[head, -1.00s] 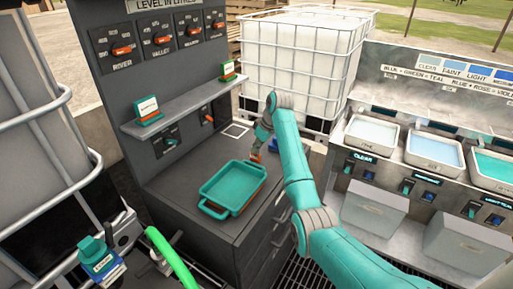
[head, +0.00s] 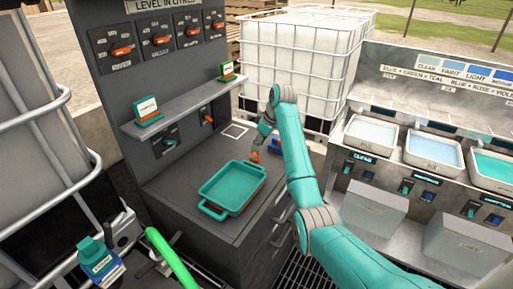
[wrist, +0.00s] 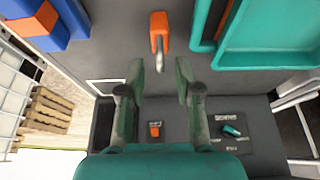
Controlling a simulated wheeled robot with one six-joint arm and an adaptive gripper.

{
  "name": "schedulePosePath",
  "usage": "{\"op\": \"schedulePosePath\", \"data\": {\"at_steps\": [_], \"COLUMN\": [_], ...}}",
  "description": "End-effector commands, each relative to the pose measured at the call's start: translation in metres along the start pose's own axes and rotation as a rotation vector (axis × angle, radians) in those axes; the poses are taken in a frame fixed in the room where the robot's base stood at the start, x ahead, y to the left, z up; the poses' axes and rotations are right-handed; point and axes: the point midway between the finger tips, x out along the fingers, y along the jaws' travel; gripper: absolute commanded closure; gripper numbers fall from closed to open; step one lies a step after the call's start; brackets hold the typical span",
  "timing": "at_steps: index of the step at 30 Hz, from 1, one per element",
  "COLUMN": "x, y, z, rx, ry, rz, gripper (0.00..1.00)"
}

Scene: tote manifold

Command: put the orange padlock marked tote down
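The orange padlock (head: 255,157) is on the dark grey counter (head: 190,165), to the right of the teal tote's far end. In the wrist view the padlock (wrist: 159,27) shows its orange body, with its metal shackle towards my fingers. My gripper (wrist: 162,68) is open, with a clear gap between its two fingers. The shackle end lies near and between the fingertips, and no finger visibly touches it. In the head view my gripper (head: 262,138) is just above the padlock. The marking on the padlock cannot be read.
The teal tote (head: 232,187) with orange below its rim sits on the counter, close to the padlock. A blue object (head: 275,145) stands on the other side. A shelf (head: 180,108) holds two small signs. A white outlined square (head: 235,131) on the counter is empty.

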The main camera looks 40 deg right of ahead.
Motion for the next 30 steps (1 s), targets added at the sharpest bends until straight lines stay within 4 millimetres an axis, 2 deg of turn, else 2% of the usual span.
{"op": "schedulePosePath", "data": {"at_steps": [6, 13, 18, 30], "x": [-0.046, -0.08, -0.09, -0.091], "y": [0.001, 0.001, 0.001, 0.001], "z": [-0.001, -0.001, -0.001, -0.001], "rx": [0.0, 0.0, 0.0, 0.0], "ry": [0.003, 0.003, 0.004, 0.003], "rz": [0.003, 0.002, 0.002, 0.002], "gripper": [0.67, 0.67, 0.67, 0.67]}}
